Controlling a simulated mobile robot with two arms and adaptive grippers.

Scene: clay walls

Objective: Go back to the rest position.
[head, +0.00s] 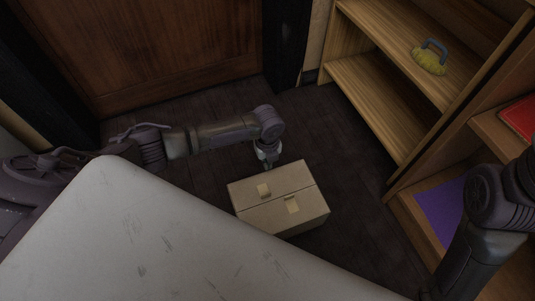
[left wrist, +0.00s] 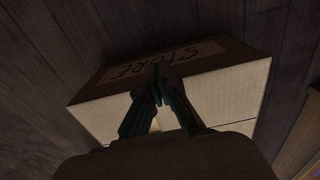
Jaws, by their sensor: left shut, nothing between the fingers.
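My left arm reaches in from the left in the head view, and its gripper (head: 267,160) points down just behind a closed cardboard box (head: 280,200) on the dark floor. In the left wrist view the left gripper (left wrist: 158,72) is shut, with its fingertips together and nothing between them. The box (left wrist: 235,90) lies beyond the fingers, with a label reading "STORE" on one side. I cannot tell whether the fingers touch it. My right arm shows at the right edge of the head view; its gripper is out of view.
A wooden shelf (head: 361,83) at the right holds a yellow thing with a blue handle (head: 429,59). A red item (head: 518,116) and a purple mat (head: 442,208) lie in the nearer unit. A brown wooden door (head: 150,45) is at the back. Dark floor between is clear.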

